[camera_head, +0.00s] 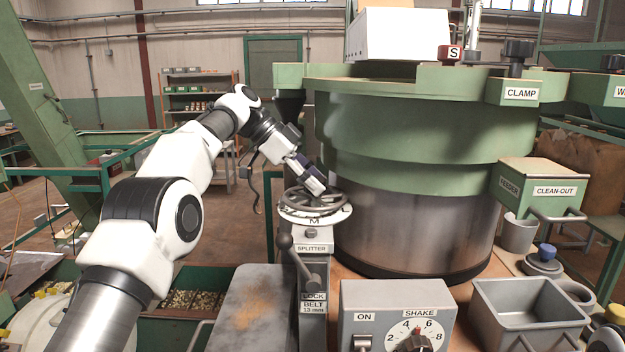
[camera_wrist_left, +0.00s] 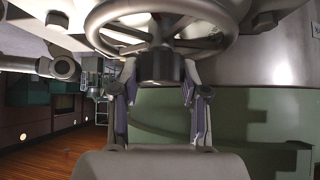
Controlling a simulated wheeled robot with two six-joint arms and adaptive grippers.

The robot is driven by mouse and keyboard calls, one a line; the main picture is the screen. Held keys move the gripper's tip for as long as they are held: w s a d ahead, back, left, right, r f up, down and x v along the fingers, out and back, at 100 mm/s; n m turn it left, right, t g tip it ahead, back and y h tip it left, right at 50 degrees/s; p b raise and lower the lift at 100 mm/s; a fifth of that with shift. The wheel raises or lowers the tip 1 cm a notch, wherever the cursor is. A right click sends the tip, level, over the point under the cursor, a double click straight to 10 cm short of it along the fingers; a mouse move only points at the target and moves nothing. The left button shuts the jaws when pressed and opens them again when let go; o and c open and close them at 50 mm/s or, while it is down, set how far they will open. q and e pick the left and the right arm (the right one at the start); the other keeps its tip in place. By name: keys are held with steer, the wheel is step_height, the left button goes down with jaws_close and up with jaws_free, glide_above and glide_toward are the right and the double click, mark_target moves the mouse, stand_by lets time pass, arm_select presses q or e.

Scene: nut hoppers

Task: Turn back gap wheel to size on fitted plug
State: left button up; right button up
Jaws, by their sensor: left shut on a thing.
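The gap wheel (camera_head: 296,208) is a grey spoked handwheel lying flat over a pale dial marked M, on top of the grey SPLITTER post (camera_head: 313,237). The wheel also fills the top of the left wrist view (camera_wrist_left: 112,42). My left gripper (camera_head: 320,188) reaches down to the far right part of the wheel. In the left wrist view its two fingers (camera_wrist_left: 160,88) stand either side of a short dark round knob (camera_wrist_left: 160,66) at the wheel's rim and are shut on it. No fitted plug can be told apart. My right gripper is not in view.
The large green and steel hopper bowl (camera_head: 415,215) stands just right of the wheel. A ball-ended LOCK BELT lever (camera_head: 285,242) rises below the dial. A grey SHAKE control box (camera_head: 398,318) and an empty grey bin (camera_head: 528,312) stand in front.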

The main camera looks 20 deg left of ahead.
arm_select(q)
steer(key=shift+f, duration=0.25)
steer(key=o, duration=1.1)
steer(key=shift+d, duration=0.1)
steer(key=shift+o, duration=0.2)
steer(key=shift+w+d+r, duration=0.1)
steer(key=shift+d, duration=0.05)
steer(key=shift+a+r, duration=0.1)
steer(key=shift+a, duration=0.1)
steer(key=shift+n, duration=0.3)
